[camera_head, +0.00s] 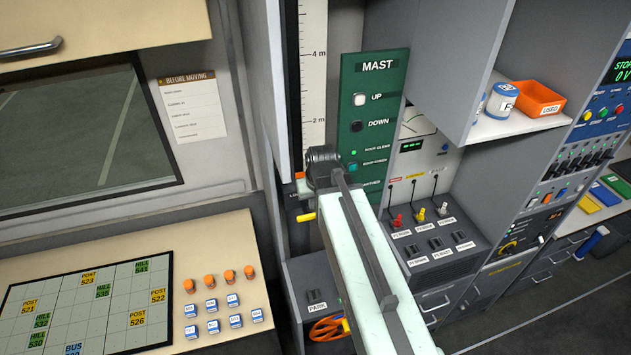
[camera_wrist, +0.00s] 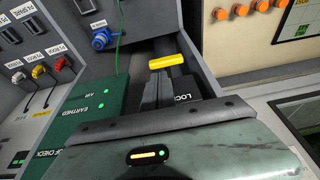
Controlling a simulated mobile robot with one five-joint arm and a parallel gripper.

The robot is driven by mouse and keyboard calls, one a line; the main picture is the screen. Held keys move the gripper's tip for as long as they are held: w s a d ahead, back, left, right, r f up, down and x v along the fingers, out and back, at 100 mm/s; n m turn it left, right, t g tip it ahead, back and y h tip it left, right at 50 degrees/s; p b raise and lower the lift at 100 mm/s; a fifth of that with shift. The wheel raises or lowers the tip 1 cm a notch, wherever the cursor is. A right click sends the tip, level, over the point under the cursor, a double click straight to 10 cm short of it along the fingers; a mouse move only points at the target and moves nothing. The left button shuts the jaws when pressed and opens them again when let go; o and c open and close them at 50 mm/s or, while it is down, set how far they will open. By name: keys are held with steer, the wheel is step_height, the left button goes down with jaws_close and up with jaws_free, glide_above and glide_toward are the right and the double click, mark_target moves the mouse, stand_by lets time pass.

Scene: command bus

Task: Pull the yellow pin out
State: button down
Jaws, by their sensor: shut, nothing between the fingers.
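The yellow pin (camera_wrist: 166,62) shows as a short bar lying crosswise in the wrist view, beside a dark block with a partly hidden LOCK label (camera_wrist: 186,98). In the head view one end of the yellow pin (camera_head: 303,217) sticks out left of my arm; the rest is hidden. My gripper (camera_wrist: 158,77) shows two dark fingers close together in the wrist view, with nothing between them. Their tips are just short of the pin; I cannot tell whether they touch it. In the head view my arm hides the fingers.
The green MAST panel (camera_head: 375,110) stands close beyond my arm. An orange handwheel (camera_head: 327,328) sits below. A plug panel (camera_head: 425,235) is to the right, a sloping desk (camera_head: 215,255) to the left.

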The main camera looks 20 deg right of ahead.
mark_target(304, 208)
steer(key=shift+w+d+r, duration=0.2)
steer(key=shift+w+r, duration=0.05)
steer(key=shift+r, duration=0.4)
steer(key=shift+w+d+r, duration=0.15)
steer(key=shift+w+r, duration=0.1)
steer(key=shift+r, duration=0.35)
steer(key=shift+f, duration=0.1)
steer(key=b+x, duration=0.9)
steer(key=x, duration=0.1)
steer(key=shift+w, duration=0.25)
steer(key=shift+s, duration=0.1)
